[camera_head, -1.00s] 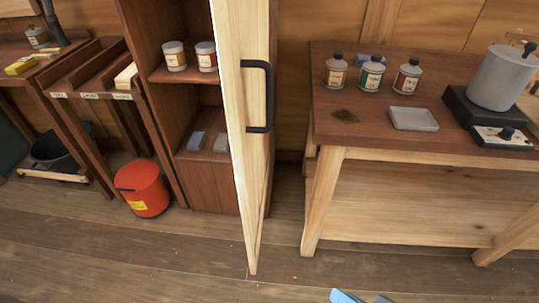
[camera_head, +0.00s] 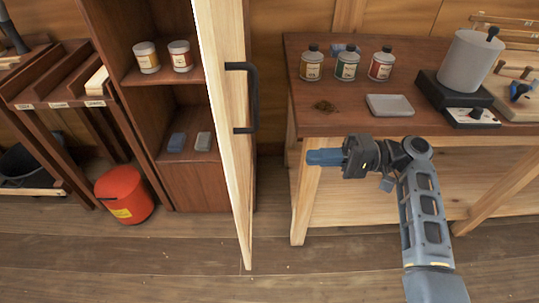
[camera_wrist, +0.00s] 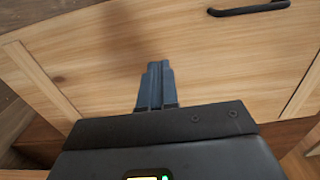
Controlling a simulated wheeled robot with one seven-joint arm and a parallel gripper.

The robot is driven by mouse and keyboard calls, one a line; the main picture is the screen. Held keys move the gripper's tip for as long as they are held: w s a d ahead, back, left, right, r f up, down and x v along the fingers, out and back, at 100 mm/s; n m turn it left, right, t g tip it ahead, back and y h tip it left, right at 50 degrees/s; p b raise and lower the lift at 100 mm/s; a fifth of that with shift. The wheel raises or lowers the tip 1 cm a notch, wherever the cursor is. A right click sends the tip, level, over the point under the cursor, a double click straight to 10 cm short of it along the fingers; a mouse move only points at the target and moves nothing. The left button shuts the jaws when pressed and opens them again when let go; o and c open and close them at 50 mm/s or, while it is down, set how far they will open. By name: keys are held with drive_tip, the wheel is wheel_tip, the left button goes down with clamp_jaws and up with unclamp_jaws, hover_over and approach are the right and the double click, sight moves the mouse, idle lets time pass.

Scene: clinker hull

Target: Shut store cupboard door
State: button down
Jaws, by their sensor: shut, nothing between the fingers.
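The store cupboard (camera_head: 182,187) stands left of centre, with its pale wooden door (camera_head: 234,178) swung open toward me. The door carries a black bar handle (camera_head: 253,98) on its right-hand face. My gripper (camera_head: 310,157) is shut and empty, to the right of the door and below handle height, pointing left with a gap between it and the door. In the wrist view the shut fingers (camera_wrist: 155,85) point at the door's wooden face (camera_wrist: 200,60), and the handle (camera_wrist: 250,8) shows at the top right.
Jars (camera_head: 147,57) and small blocks (camera_head: 177,142) sit on the cupboard shelves. A red bucket (camera_head: 124,194) stands on the floor at left. A workbench (camera_head: 430,125) with bottles, a tray (camera_head: 390,105) and a pot (camera_head: 468,62) stands right, behind my arm. The floor before the door is clear.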

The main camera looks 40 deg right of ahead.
drive_tip(key=p, duration=0.3)
approach(239, 160)
drive_tip(key=x, duration=0.5)
drive_tip(key=shift+w+f, duration=0.2)
drive_tip(key=shift+w, duration=0.2)
drive_tip(key=shift+w+a+f, duration=0.1)
drive_tip(key=shift+w+a, duration=0.25)
drive_tip(key=shift+a, duration=0.15)
drive_tip(key=shift+a, duration=0.15)
